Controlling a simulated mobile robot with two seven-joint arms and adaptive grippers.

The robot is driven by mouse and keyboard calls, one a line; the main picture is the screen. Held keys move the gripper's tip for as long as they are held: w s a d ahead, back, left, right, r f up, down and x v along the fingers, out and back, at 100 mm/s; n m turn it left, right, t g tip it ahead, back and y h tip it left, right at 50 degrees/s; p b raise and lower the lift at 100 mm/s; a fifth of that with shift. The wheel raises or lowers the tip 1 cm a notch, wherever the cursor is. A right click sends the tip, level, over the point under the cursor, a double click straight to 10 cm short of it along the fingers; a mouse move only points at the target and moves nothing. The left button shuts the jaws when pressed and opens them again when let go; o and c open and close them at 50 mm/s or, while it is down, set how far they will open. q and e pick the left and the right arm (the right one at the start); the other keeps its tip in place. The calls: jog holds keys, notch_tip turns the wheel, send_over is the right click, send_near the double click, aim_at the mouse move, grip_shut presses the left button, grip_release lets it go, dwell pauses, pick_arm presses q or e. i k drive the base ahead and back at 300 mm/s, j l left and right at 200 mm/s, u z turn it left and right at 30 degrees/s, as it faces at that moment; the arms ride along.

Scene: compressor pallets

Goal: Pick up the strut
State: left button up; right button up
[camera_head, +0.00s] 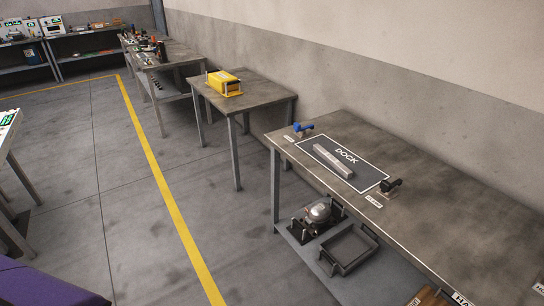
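The strut appears to be the long grey bar (333,160) lying on the dark mat marked DOCK (369,174) on the near right table. It lies at a slant, with its near end to the lower right. Nothing touches it from above. Neither of my grippers shows in the head view.
A blue-handled item (302,128) and a black-handled item (391,187) stand at the mat's left and right ends on the grey table (440,215). The lower shelf holds a compressor-like unit (320,211) and an open grey tray (349,249). Bare floor (130,235) lies to the left.

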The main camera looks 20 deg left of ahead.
aim_at(328, 156)
jog(key=u, duration=0.25)
jog(key=i+j+z, duration=0.15)
jog(key=z, duration=0.2)
jog(key=i+j+z, duration=0.15)
jog(key=z, duration=0.2)
jog(key=j+z, duration=0.35)
jog(key=i+j+z, duration=0.1)
jog(key=j, duration=0.2)
jog(key=i+j+z, duration=0.1)
jog(key=j, duration=0.25)
jog(key=i+j+z, duration=0.1)
jog(key=j, duration=0.25)
jog(key=i, duration=0.05)
